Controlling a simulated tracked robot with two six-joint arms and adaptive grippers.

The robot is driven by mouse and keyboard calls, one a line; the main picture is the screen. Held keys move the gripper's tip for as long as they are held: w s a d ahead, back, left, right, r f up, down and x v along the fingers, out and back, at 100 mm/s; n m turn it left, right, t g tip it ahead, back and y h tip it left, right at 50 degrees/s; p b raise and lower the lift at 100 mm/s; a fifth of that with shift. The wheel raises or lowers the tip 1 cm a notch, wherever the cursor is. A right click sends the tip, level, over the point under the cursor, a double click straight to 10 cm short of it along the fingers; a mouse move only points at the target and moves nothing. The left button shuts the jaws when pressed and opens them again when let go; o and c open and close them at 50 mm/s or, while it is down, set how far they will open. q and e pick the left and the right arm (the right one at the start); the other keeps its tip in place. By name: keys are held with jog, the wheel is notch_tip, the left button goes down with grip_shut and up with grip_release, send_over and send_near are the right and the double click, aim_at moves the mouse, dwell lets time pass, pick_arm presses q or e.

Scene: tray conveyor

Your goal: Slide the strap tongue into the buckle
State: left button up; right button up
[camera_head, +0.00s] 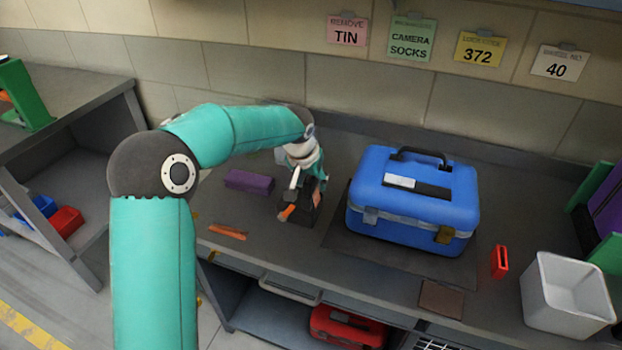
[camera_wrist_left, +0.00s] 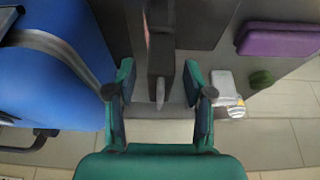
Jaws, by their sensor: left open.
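My left gripper (camera_head: 308,178) is over the bench, just left of the blue case. In the left wrist view its green fingers (camera_wrist_left: 158,88) are apart. A dark block with a strap-like strip (camera_wrist_left: 160,50) lies between and beyond them, and a pale grey tip (camera_wrist_left: 160,95) shows in the gap. I cannot tell whether either finger touches it. In the head view a black block (camera_head: 300,208) with an orange piece (camera_head: 287,212) stands below the gripper, partly covered by it. I cannot clearly tell strap tongue from buckle. My right gripper is not in view.
A blue case (camera_head: 418,205) stands on a dark mat (camera_head: 358,250) close to the right of the gripper. A purple block (camera_head: 249,181) and an orange item (camera_head: 227,231) lie to the left. A red item (camera_head: 499,261) and white bin (camera_head: 563,300) are at right.

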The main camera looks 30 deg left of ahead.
pick_arm(q)
jog(key=shift+f, duration=0.15)
grip_shut()
dwell(0.4)
jog(key=shift+r+p, duration=1.9)
jog(key=shift+r, duration=0.75)
jog(key=shift+r+p, duration=1.45)
jog(key=shift+r, duration=0.6)
